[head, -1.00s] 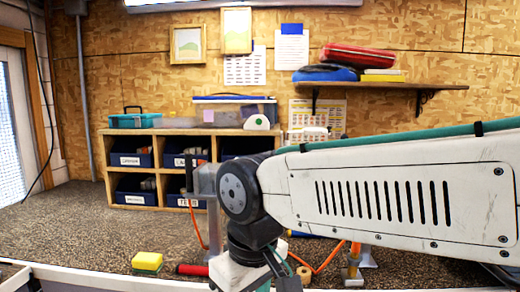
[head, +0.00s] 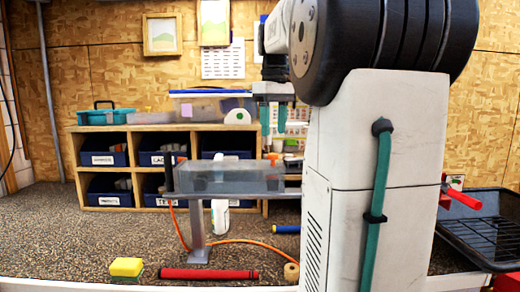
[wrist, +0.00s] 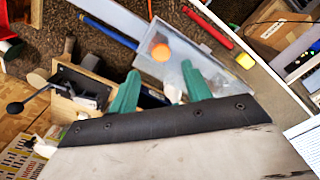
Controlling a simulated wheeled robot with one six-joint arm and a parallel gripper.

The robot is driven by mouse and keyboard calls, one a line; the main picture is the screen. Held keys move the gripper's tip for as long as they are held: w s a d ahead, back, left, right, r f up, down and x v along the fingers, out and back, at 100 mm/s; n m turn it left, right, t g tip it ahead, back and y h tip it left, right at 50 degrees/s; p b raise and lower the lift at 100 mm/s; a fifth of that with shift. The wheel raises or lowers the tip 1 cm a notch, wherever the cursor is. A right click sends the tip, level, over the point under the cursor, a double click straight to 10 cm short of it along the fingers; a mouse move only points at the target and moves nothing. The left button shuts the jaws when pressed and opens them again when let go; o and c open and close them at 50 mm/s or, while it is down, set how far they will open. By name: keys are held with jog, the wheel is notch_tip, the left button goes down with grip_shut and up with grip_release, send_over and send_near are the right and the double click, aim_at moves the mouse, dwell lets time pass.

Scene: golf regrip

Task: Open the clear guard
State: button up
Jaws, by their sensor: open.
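The clear guard (head: 228,178) is a see-through box-like cover on a grey post-mounted fixture above the bench. It looks lowered. An orange knob (head: 271,158) shows at its right end. In the wrist view the clear guard (wrist: 187,56) lies just beyond my fingertips, with the round orange knob (wrist: 160,51) near the gap between them. My gripper (head: 274,130) points down with two teal fingers apart and empty, above the guard's right end in the head view. The wrist view shows my gripper (wrist: 160,68) open. My arm hides the fixture's right side.
A wooden cubby (head: 160,133) with blue bins stands behind. A red grip (head: 208,274), a yellow sponge (head: 126,267) and an orange hose (head: 250,241) lie on the bench in front. A black tray (head: 490,225) is at right. The bench's left side is clear.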

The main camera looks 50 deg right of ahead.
aim_at(273, 154)
notch_tip(273, 154, down, 7)
jog(key=shift+r, duration=0.15)
grip_shut()
jog(key=shift+r, duration=0.15)
